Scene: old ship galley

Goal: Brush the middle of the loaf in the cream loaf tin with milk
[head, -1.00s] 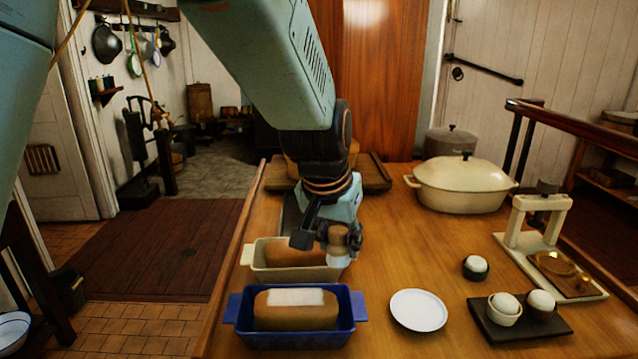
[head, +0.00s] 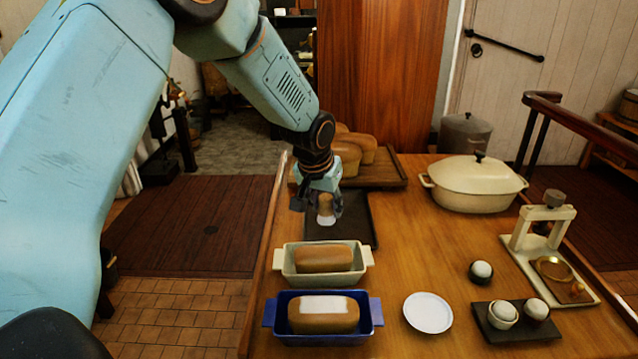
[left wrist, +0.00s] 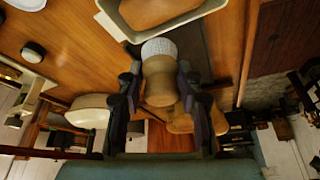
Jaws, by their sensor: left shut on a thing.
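The cream loaf tin (head: 288,268) stands behind the blue tin on the table. Its loaf (head: 324,260) has an evenly brown top in the head view. My left gripper (head: 324,208) is shut on a brush with a wooden handle and white bristles (head: 326,220). The brush points down beyond the tin's far side, over a dark flat tray, apart from the loaf. In the left wrist view the brush (left wrist: 160,82) sits between the fingers, with the tin's rim (left wrist: 118,28) and loaf (left wrist: 150,10) ahead of it. My right gripper is out of view.
The blue tin (head: 271,318) holds a loaf (head: 322,321) with a white patch on top. A white round dish (head: 428,312) lies to its right. Egg cups on a dark tray (head: 490,334), a cream pot (head: 472,188) and a press (head: 540,228) stand farther right. Several loaves (head: 350,150) lie behind.

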